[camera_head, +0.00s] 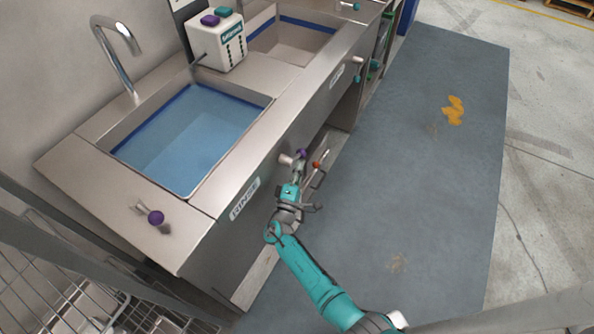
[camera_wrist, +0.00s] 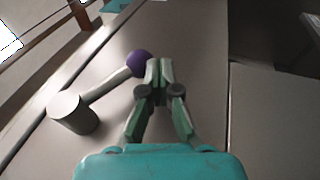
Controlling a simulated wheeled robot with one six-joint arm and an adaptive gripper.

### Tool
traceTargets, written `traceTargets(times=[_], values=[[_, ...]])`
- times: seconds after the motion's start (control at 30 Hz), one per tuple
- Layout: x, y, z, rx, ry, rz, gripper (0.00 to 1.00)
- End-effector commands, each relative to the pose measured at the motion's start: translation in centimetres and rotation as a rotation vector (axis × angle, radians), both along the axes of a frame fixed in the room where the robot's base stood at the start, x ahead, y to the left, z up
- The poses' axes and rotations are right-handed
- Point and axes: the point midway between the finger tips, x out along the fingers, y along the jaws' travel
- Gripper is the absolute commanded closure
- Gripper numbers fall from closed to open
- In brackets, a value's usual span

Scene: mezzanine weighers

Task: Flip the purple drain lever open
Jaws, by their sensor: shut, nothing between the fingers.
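The purple drain lever shows on the front panel of the sink unit. Its purple knob (camera_head: 302,153) is just beyond my gripper (camera_head: 297,171) in the head view. In the wrist view the lever has a round grey hub (camera_wrist: 73,113), a thin metal rod and a purple knob (camera_wrist: 139,62), and the rod slants up to the right from the hub. My gripper (camera_wrist: 158,66) is shut and empty. Its fingertips are just right of the knob, very close to it; I cannot tell whether they touch. The left fingertip overlaps the knob's edge.
The left basin (camera_head: 188,140) holds blue water under a faucet (camera_head: 118,45). An orange-tipped part (camera_head: 316,165) is close to the right of my gripper. A wire rack (camera_head: 90,285) stands at lower left.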

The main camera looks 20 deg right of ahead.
Motion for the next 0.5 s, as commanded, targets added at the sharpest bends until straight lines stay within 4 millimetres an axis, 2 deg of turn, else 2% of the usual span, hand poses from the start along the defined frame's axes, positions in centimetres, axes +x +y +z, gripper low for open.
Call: traceTargets(times=[0.5], values=[[0.77, -1.06, 1.04, 0.000, 0.000, 0.000, 1.00]])
